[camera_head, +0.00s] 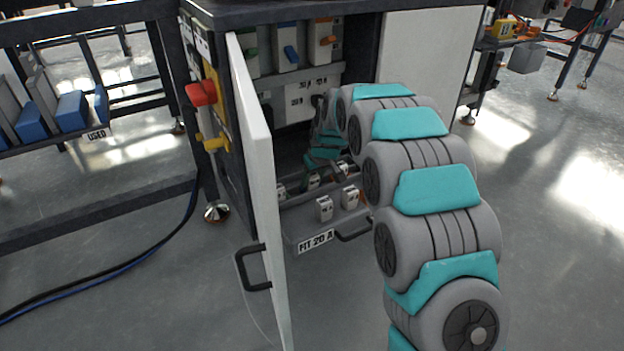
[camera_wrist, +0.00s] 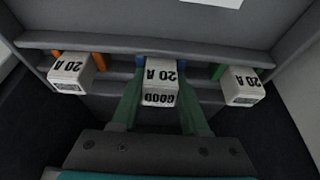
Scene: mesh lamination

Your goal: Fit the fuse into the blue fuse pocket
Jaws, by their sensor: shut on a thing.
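In the wrist view, a white fuse (camera_wrist: 159,84) marked "20 A" and "GOOD" sits between the two green fingers of my gripper (camera_wrist: 160,92). My gripper is shut on it. Blue pocket parts (camera_wrist: 142,61) show just behind the fuse on both sides, so it lines up with the blue pocket. Whether it is fully seated cannot be told. In the head view, my gripper (camera_head: 322,156) is low inside the open cabinet, largely hidden by my arm; the held fuse cannot be made out there.
White "20 A" fuses flank it, one at orange parts (camera_wrist: 72,72), one at green parts (camera_wrist: 241,85). The open cabinet door (camera_head: 262,180) stands left of my arm. A drawer labelled "FIT 20 A" (camera_head: 316,242) holds several fuses. A "USED" rack (camera_head: 97,134) is at left.

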